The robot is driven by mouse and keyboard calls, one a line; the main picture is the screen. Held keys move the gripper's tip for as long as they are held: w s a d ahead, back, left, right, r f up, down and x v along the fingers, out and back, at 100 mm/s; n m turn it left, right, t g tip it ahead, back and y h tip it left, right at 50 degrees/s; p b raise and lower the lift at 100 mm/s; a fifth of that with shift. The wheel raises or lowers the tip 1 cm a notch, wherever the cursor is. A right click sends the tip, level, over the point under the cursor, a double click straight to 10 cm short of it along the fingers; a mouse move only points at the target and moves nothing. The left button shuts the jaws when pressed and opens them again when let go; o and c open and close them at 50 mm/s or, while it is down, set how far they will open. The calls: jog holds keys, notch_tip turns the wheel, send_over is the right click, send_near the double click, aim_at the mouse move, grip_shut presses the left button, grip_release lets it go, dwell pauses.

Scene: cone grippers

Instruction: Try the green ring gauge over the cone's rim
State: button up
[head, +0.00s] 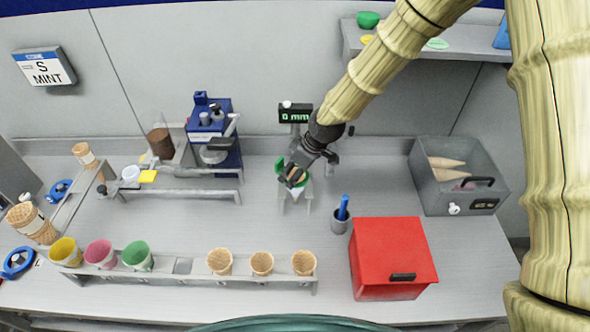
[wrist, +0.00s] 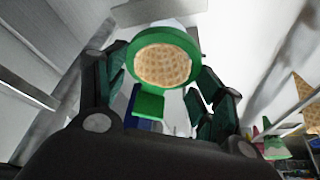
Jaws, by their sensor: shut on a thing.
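The green ring gauge (wrist: 187,44) is in front of my gripper (wrist: 160,105) in the wrist view, with its green tab (wrist: 149,105) between the two dark fingers. My gripper is shut on the gauge. The waffle cone (wrist: 162,65) fills the ring's opening in that view; I cannot tell whether the ring is around the rim or just in line with it. In the head view my gripper (head: 296,174) is above a small grey stand (head: 283,197) on the bench. Its fingers hide most of the cone and gauge there, leaving some green showing.
A display reading 0 mm (head: 295,113) is behind the stand. A blue pen cup (head: 340,222) and red box (head: 392,258) are to the right. A front rack (head: 190,280) holds several cones and coloured cups. A grey bin (head: 440,195) stands at the back right.

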jog(key=shift+f, duration=0.3)
dwell(0.5)
jog(key=o, duration=1)
jog(key=v, duration=1.2)
